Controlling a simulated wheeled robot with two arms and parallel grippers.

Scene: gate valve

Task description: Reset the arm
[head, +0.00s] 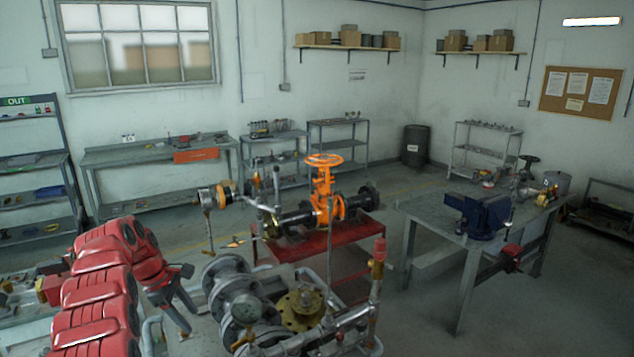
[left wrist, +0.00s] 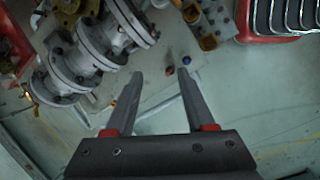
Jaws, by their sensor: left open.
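My left arm is red and comes in from the left in the head view. My left gripper (head: 187,302) hangs low at its end, left of the grey flanged pipework (head: 225,285). My right gripper is not in view.
A workbench (head: 430,210) with a blue vise (head: 478,215) stands at the right. A cluttered table (head: 20,325) is at the lower left. Open floor (head: 400,310) lies between pipework and workbench.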

